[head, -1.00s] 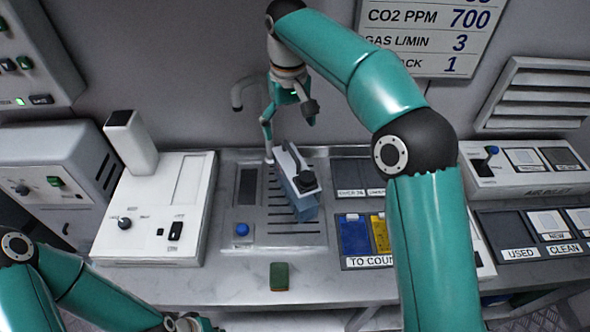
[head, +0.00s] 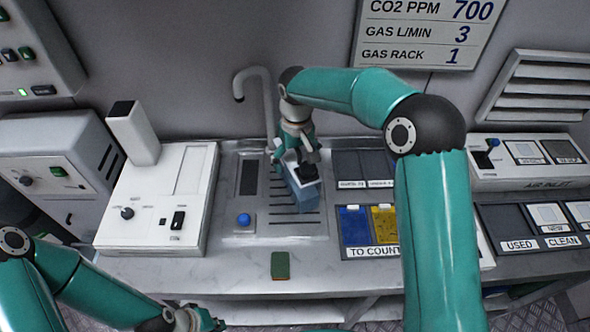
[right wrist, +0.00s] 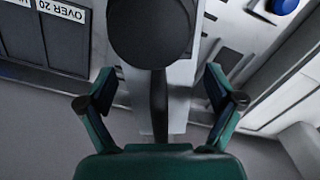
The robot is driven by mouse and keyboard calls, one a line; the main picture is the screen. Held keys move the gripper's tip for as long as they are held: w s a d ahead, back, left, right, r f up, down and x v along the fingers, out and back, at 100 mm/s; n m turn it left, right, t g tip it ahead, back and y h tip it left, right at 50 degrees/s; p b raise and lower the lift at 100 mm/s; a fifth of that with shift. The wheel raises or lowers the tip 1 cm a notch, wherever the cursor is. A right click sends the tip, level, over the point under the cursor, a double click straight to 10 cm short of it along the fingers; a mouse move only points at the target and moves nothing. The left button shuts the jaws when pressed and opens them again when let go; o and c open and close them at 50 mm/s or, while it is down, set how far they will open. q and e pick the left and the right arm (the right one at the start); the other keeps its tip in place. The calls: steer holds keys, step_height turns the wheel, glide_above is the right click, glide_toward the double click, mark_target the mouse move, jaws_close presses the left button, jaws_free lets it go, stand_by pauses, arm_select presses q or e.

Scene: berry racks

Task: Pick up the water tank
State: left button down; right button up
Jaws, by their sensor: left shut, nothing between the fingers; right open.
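The water tank (head: 307,198) stands on the slotted drain plate of the counter, a blue-grey box with a white top and a black round cap. My right gripper (head: 295,158) is down at the tank's back end, open. In the right wrist view the tank's pale top and dark handle strip (right wrist: 159,105) lie between the spread fingers of my right gripper (right wrist: 161,103); the black cap (right wrist: 150,30) is just ahead. I cannot tell whether the fingers touch it. My left gripper (head: 205,320) is shut and empty at the lower edge, in front of the counter.
A curved grey tap (head: 266,95) rises behind the tank. A white machine (head: 160,205) stands left of the drain plate, and a blue button (head: 243,220) is nearby. Blue and yellow packets (head: 355,227) lie in trays to the right. A green sponge (head: 280,265) lies at the counter front.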

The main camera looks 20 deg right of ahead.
steer(key=shift+f, duration=1.1)
steer(key=shift+r, duration=0.1)
jaws_close()
